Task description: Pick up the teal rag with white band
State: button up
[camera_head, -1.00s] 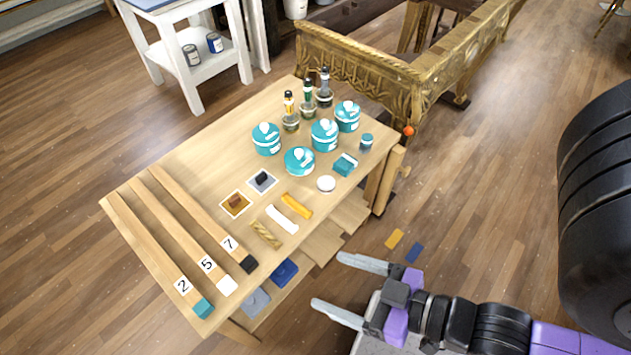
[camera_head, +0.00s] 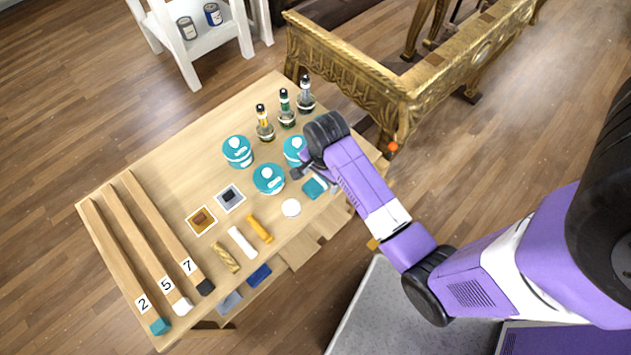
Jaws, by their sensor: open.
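The teal rag (camera_head: 314,188) lies folded near the right front edge of the wooden table (camera_head: 160,180). Its white band is hard to make out now, as my gripper covers part of the view. My gripper (camera_head: 308,175) points down over the table, just behind and above the rag in the picture. Its fingers are open and partly hidden by my wrist. I cannot tell how high the fingertips are above the rag, and nothing shows between them.
Several bottles (camera_head: 286,110) stand at the back. A gilt console (camera_head: 400,90) stands behind the table.

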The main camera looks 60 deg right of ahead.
aim_at(315, 185)
jog(key=shift+w+d+r+m+g+y, duration=0.2)
jog(key=shift+w+r+m, duration=0.2)
jog(key=shift+r, duration=0.2)
jog(key=shift+w+d+r+m+g+y, duration=0.1)
jog(key=shift+w+r+m+g+y, duration=0.15)
jog(key=shift+r+m, duration=0.25)
jog(key=shift+r, duration=0.1)
jog(key=shift+w+a+f+p, duration=0.1)
jog(key=shift+w+f+p, duration=0.1)
jog(key=shift+f, duration=1.7)
jog(key=shift+w+f+p, duration=0.1)
jog(key=shift+f+p, duration=0.1)
jog(key=shift+f, duration=1.7)
jog(key=c, duration=1.4)
jog(key=shift+r, duration=0.15)
jog(key=shift+r+p, duration=2.15)
jog(key=shift+r, duration=7.75)
